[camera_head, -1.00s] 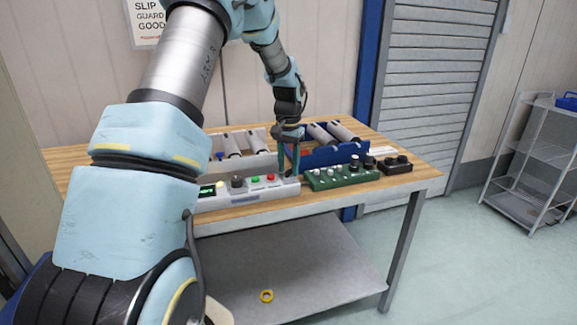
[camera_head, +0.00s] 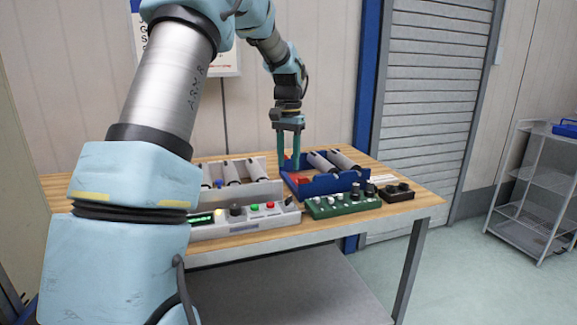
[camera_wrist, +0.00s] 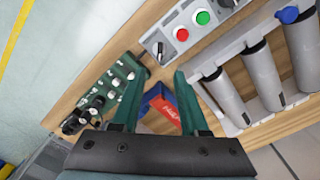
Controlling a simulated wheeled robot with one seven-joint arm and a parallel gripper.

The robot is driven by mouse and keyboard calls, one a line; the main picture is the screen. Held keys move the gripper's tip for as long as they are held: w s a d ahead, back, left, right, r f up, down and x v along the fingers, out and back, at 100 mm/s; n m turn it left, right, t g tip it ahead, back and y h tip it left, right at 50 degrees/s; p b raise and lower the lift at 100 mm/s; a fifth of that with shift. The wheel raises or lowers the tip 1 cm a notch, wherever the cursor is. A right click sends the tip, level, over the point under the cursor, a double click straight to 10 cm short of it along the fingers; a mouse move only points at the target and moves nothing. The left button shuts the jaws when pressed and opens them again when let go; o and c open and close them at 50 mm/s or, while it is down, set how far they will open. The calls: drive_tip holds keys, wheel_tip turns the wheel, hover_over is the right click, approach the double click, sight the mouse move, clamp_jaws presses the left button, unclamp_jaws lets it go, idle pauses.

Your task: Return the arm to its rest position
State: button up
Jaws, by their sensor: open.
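My gripper (camera_head: 289,164) is open, with its two teal fingers apart and pointing down. In the head view it is above the left end of the blue rack (camera_head: 318,187), which holds grey cylinders. In the wrist view my gripper (camera_wrist: 152,78) has nothing between its fingertips. A red and blue part (camera_wrist: 165,108) shows below and between the fingers. My arm reaches from the left foreground up and over the table.
The wooden table (camera_head: 420,198) holds a white rack (camera_head: 262,188) with cylinders, a grey control box (camera_head: 275,222) with buttons, a green box (camera_head: 340,206) with knobs and a small dark box (camera_head: 396,193). A wire shelf (camera_head: 535,180) stands right. Floor between is clear.

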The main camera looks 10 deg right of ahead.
drive_tip(key=s+a+f+n, duration=0.3)
drive_tip(key=s+a, duration=0.7)
drive_tip(key=s, duration=0.1)
drive_tip(key=s+a+f+n+t, duration=0.1)
drive_tip(key=s+a+f+n, duration=0.2)
drive_tip(key=s+a, duration=0.7)
drive_tip(key=shift+s+a+f+t, duration=0.3)
drive_tip(key=shift+s+a+f, duration=0.1)
drive_tip(key=shift+s+f, duration=0.35)
